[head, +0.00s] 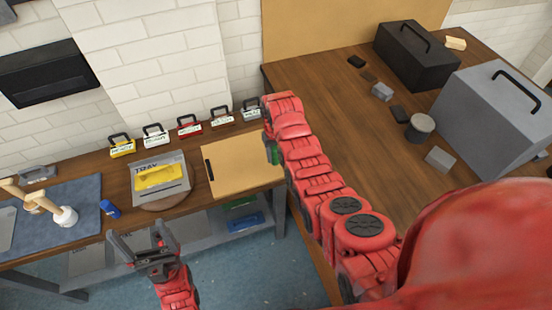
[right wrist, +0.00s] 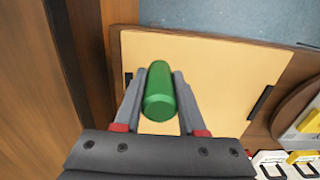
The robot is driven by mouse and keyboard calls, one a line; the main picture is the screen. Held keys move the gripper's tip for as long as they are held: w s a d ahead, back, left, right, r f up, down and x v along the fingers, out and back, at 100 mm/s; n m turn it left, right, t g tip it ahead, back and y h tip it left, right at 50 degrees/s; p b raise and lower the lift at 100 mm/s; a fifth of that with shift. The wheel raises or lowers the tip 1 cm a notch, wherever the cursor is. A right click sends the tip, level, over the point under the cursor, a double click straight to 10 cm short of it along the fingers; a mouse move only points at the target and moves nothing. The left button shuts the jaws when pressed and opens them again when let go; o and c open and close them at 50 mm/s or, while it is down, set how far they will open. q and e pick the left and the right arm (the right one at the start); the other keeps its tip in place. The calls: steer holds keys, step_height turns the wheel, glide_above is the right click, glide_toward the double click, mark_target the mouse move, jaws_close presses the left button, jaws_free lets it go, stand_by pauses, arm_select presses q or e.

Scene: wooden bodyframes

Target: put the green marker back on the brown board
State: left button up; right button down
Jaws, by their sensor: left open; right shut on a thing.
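The brown board (head: 235,178) is a tan sheet lying on the wooden bench against the wall, with a black marker (head: 208,170) on its left part. My right gripper (head: 272,150) is over the board's right edge, shut on the green marker (head: 275,157). In the right wrist view the green marker (right wrist: 159,90) sits between the two fingers, over the tan board (right wrist: 215,65); whether it touches the board cannot be told. The black marker (right wrist: 260,103) also shows there. My left gripper (head: 143,245) is open and empty in front of the bench's edge.
A grey tray box (head: 172,190) with a yellow item stands left of the board. A blue cylinder (head: 110,209) and a blue mat (head: 85,222) lie further left. Several small labelled boxes line the wall. Toolboxes (head: 415,60) stand on the right table. The board's middle is clear.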

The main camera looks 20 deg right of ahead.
mark_target(276, 161)
steer(key=shift+w+d, duration=0.15)
steer(key=shift+w, duration=0.05)
steer(key=shift+f+p, duration=0.4)
steer(key=shift+p, duration=0.1)
steer(key=shift+f, duration=1.35)
steer(key=shift+f, duration=0.15)
steer(key=c, duration=0.9)
jaws_free()
steer(key=shift+f, duration=0.1)
steer(key=shift+c, duration=0.2)
steer(key=o, duration=0.5)
steer(key=shift+c, duration=0.2)
